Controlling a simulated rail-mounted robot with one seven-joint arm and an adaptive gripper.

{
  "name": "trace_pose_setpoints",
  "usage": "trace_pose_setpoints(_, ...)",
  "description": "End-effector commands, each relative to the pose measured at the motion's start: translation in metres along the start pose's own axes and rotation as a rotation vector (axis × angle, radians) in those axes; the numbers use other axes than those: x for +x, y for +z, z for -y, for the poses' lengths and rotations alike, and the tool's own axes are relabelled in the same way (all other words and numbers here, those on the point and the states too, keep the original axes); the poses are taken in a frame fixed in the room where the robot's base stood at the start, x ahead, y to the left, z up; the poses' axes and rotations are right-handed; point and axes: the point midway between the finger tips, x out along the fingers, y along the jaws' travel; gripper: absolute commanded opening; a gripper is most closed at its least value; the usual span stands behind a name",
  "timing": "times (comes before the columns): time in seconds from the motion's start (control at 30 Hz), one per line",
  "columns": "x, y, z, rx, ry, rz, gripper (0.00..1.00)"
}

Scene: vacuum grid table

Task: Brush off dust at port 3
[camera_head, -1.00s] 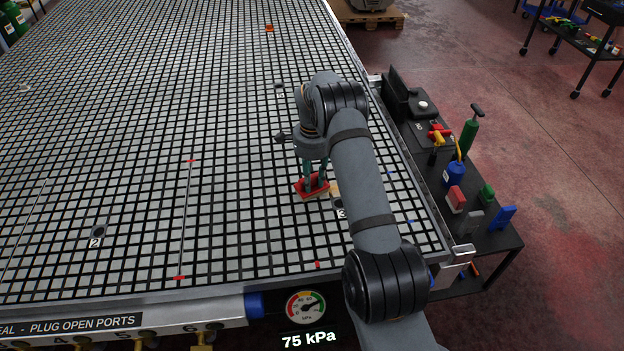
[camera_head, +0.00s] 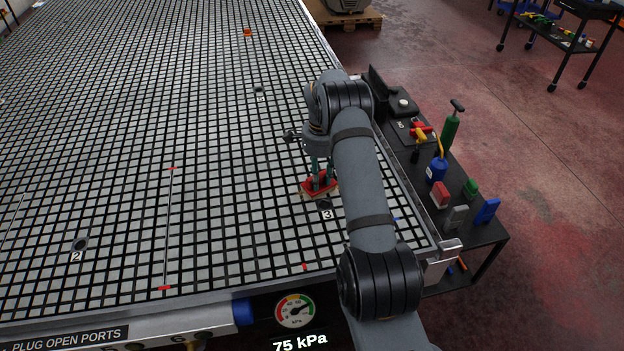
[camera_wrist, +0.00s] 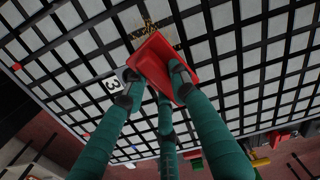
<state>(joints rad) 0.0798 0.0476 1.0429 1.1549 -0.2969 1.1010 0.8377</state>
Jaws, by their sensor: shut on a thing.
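My gripper (camera_head: 320,178) is shut on a red brush (camera_head: 309,187) and holds it low at the grid table (camera_head: 225,215). In the wrist view the red brush (camera_wrist: 160,62) is between the green fingers. Tan speckles (camera_wrist: 149,29) show on the grid at the brush's far edge. I cannot tell whether the brush touches the surface. Port 3 (camera_head: 325,204) is a dark hole just in front of the brush, with its white label 3 (camera_head: 327,214). The label (camera_wrist: 112,84) also shows left of the brush in the wrist view. The port is mostly hidden there.
Port 2 (camera_head: 80,244) and port 5 (camera_head: 259,89) are apart from the brush. Small red markers (camera_head: 165,287) lie on the grid. A gauge (camera_head: 295,311) reads 75 kPa. A black side bench (camera_head: 482,236) holds a green pump, a blue bottle and blocks. The table left of my arm is mostly clear.

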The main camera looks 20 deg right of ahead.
Motion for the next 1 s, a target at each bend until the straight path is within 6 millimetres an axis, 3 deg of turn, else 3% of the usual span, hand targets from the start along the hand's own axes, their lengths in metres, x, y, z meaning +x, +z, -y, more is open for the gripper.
trace_pose_setpoints(1.0,0.001,-0.06,-0.024,0.002,0.002,-0.001,0.05)
